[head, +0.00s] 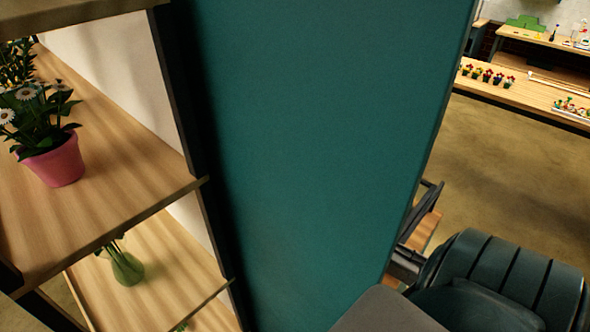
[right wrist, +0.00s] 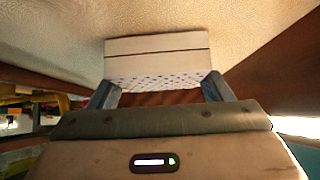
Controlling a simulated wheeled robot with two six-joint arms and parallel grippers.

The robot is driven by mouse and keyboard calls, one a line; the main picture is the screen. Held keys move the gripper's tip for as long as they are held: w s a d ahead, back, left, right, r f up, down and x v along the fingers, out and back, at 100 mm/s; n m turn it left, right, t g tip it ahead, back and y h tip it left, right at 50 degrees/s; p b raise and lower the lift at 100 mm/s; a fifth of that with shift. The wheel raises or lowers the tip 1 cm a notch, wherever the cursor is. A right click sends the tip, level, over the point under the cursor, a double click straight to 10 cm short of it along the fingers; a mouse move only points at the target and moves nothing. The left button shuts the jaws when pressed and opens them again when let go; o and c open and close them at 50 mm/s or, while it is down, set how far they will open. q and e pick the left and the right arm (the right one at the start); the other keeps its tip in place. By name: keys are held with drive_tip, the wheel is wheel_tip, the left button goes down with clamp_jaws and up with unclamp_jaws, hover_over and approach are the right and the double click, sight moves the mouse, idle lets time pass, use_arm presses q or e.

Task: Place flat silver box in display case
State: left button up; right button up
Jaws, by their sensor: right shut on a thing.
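In the right wrist view a flat, pale silver-white box (right wrist: 158,48) with a seam and a dotted lower face sits between the fingers of my right gripper (right wrist: 160,86). The gripper is shut on it. The wrist view does not clearly show whether the box touches the tan surface behind it. In the head view my right arm comes in at the lower right; its gripper and the box are not clearly visible there, beside the teal panel. I cannot identify a display case in either view. My left gripper is not in view.
A large teal panel (head: 320,150) fills the middle of the head view. Left of it, wooden shelves (head: 120,180) hold daisies in a pink pot (head: 55,163) and a green glass vase (head: 126,268). A far table (head: 535,95) bears several small potted plants. Open floor (head: 510,170) lies at right.

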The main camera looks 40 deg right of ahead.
drive_tip(key=shift+f, duration=0.15)
drive_tip(key=o, duration=1)
drive_tip(key=shift+o, duration=0.2)
drive_tip(key=v, duration=0.9)
drive_tip(key=shift+v, duration=1.6)
